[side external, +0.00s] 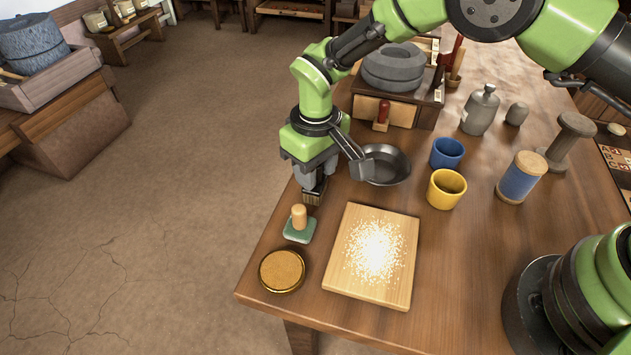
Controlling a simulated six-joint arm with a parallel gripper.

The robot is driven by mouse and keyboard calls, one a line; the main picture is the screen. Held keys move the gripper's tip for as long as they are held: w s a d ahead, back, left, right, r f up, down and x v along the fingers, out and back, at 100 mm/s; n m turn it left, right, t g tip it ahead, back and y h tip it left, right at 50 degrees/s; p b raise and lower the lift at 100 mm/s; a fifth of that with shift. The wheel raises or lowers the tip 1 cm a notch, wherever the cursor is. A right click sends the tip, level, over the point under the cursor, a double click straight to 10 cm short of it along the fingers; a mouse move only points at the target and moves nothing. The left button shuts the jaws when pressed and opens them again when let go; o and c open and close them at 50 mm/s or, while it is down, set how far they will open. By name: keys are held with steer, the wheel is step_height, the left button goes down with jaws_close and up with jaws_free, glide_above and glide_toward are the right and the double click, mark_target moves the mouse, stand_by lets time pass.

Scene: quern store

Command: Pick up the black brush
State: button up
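The black brush (313,196) is at the far left edge of the wooden table (462,290), with its tan bristles showing at the bottom. My gripper (314,182) points down directly over it, with the fingers at its upper part. The fingers hide much of the brush. I cannot tell whether they are closed on it or whether the bristles touch the table.
A green block with a wooden knob (299,224), a round brass-rimmed tin (282,271) and a board with pale grains (345,275) lie nearer. A dark pan (388,167), blue cup (447,153) and yellow cup (446,189) stand to the right.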

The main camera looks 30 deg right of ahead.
jaws_close()
steer(key=shift+r, duration=0.1)
